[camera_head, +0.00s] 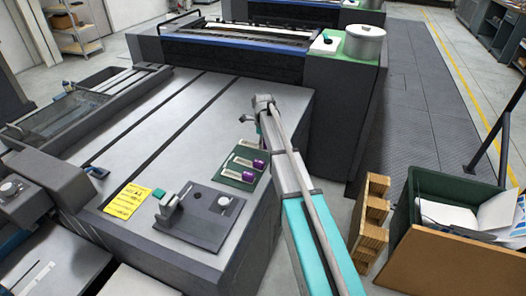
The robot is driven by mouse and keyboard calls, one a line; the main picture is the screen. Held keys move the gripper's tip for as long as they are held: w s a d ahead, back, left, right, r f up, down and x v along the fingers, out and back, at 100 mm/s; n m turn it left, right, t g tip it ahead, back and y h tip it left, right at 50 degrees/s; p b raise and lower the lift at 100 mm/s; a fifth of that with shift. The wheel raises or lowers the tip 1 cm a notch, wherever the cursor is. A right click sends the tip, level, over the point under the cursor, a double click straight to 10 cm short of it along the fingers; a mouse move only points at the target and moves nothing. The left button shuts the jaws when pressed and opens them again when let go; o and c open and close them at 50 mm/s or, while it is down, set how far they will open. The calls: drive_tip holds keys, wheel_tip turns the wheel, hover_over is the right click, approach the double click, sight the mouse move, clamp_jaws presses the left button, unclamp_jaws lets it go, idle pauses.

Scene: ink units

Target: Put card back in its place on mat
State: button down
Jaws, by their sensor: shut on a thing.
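A dark green mat (233,183) lies near the right edge of the grey machine top. Two pale cards (243,161) (232,174) lie on it, each beside a purple item (249,177). Another pale card (249,143) shows at the mat's far end, partly covered by my arm. My gripper (261,127) is at that far end, mostly hidden behind my own arm. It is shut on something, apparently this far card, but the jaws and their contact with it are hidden. I cannot tell whether this card touches the mat.
A yellow printed sheet (128,201) and a dark plate with a clamp and knobs (200,215) lie left of the mat. A silver pot (364,43) stands on the far unit. A green bin (430,185) and wooden pallet pieces (372,205) stand at right.

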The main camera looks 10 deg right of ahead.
sight(263, 154)
drive_tip(key=shift+w+f, duration=0.1)
drive_tip(key=shift+w+f+b, duration=0.35)
drive_tip(key=shift+f+b, duration=0.2)
drive_tip(key=shift+b, duration=0.1)
drive_tip(key=shift+f+b, duration=1.35)
drive_tip(key=shift+b, duration=0.05)
drive_tip(key=shift+f, duration=0.15)
drive_tip(key=shift+c, duration=1.7)
unclamp_jaws()
drive_tip(key=shift+r, duration=0.2)
wheel_tip(263, 154, up, 12)
drive_tip(key=p, duration=1.2)
